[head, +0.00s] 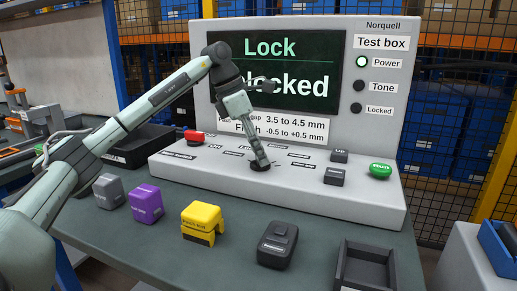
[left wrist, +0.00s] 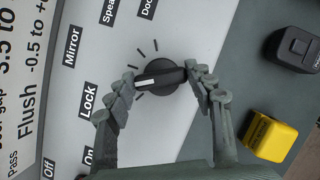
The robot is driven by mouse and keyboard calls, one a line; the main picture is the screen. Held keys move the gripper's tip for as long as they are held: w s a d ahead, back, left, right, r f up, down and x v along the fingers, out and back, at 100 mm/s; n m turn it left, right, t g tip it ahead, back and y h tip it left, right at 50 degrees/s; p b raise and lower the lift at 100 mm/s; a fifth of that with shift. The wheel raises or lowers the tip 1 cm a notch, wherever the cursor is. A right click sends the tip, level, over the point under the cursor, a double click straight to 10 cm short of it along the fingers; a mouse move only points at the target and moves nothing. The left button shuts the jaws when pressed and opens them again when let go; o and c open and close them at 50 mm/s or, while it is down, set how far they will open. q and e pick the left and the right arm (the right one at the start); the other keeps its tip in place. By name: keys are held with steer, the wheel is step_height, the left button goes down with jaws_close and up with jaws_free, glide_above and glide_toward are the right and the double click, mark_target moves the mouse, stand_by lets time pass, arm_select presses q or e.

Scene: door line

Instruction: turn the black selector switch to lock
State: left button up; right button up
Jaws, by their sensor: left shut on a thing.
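The black selector switch (left wrist: 165,76) sits on the sloping front panel of the test box, with tick marks around it. Its white pointer line points left in the left wrist view, nearer the Lock label (left wrist: 88,100) than the Mirror label (left wrist: 72,47). My left gripper (left wrist: 160,82) is shut on the switch, one finger at each end of its bar. In the head view my left gripper (head: 261,160) reaches down onto the switch (head: 260,166), mostly hiding it. The screen (head: 310,62) reads Lock above a word ending in "locked", its start hidden by my arm. My right gripper is out of view.
The Power lamp (head: 362,62) is lit; the Locked lamp (head: 356,107) looks dark. A green Run button (head: 380,170) and a red button (head: 194,136) stand on the panel. Grey, purple, yellow (head: 202,222) and black (head: 278,244) blocks line the table in front.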

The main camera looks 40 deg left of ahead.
arm_select(q)
steer(key=o, duration=1.2)
steer(key=shift+c, duration=0.2)
steer(key=v, duration=1.2)
steer(key=shift+w+d, duration=0.1)
